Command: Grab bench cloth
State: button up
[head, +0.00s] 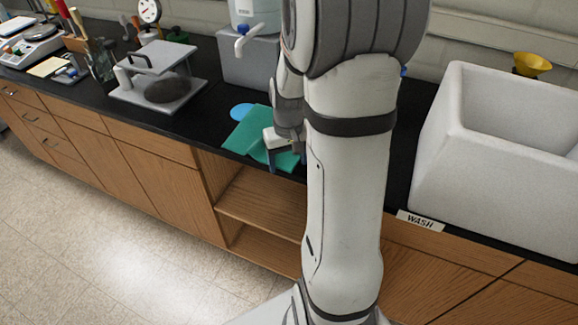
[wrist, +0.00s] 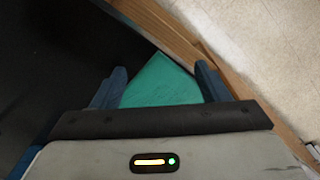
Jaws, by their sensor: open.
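The bench cloth (head: 249,132) is a green, flat cloth on the black countertop, close to its front edge. In the head view my gripper (head: 287,158) is over the right part of the cloth and hides some of it. In the wrist view the cloth (wrist: 162,84) shows between the two blue fingers of my gripper (wrist: 162,85). The fingers are apart and nothing is held between them. I cannot tell whether the fingertips touch the cloth.
A blue disc (head: 242,111) lies at the cloth's back left. A grey stand with a dark stone (head: 168,90) is further left. A white jug on a grey block (head: 248,62) stands behind. A white sink (head: 490,185) is at right. Open shelves (head: 262,194) lie below the counter edge.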

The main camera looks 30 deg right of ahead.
jog(key=c, duration=1.3)
jog(key=shift+r, duration=0.2)
grip_shut()
notch_tip(320, 180, up, 12)
jog(key=p, duration=0.8)
jog(key=shift+f+p, duration=0.2)
jog(key=shift+p, duration=0.15)
notch_tip(320, 180, up, 27)
jog(key=p, duration=0.4)
